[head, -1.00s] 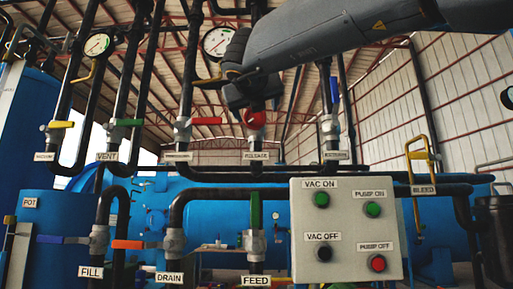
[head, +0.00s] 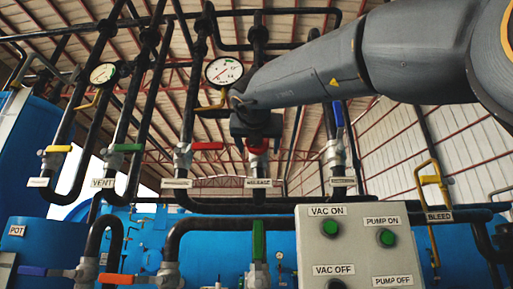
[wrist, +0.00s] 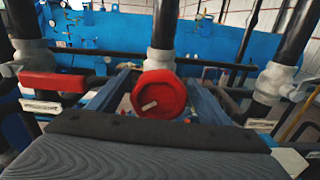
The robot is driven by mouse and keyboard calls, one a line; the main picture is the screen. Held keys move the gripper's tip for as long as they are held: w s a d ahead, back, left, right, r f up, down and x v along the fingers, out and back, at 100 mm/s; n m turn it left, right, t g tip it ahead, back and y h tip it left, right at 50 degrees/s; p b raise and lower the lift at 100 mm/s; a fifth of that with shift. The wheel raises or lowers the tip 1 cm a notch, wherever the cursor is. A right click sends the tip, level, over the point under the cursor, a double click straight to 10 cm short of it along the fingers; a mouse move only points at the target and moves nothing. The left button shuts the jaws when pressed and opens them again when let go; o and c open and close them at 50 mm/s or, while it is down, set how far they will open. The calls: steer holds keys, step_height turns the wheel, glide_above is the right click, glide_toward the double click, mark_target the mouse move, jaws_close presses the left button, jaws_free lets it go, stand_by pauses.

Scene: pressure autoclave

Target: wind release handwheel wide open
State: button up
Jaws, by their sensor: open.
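The red release handwheel (wrist: 160,96) sits on a vertical black pipe in the wrist view, with a pale mark on its face. My gripper (wrist: 158,90) is open, with one finger on each side of the wheel; whether they touch it I cannot tell. In the head view my gripper (head: 257,130) is in front of the release pipe, and part of the red handwheel (head: 258,148) shows below it. The release label (head: 258,183) is under the wheel.
A red lever valve (head: 207,146) is close on the left, and a blue-handled valve (head: 338,115) on the right. Round gauges (head: 224,71) hang above. A grey control box (head: 352,250) with buttons stands below right. A yellow bleed handle (head: 428,178) is farther right.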

steer(key=shift+w, duration=0.25)
steer(key=shift+a, duration=0.1)
steer(key=c, duration=1)
steer(key=shift+c, duration=0.2)
steer(key=shift+r+n+p, duration=0.1)
steer(key=shift+n+p, duration=0.2)
steer(key=shift+p, duration=0.2)
steer(key=n+p, duration=1)
steer(key=p, duration=0.3)
steer(key=shift+p, duration=0.4)
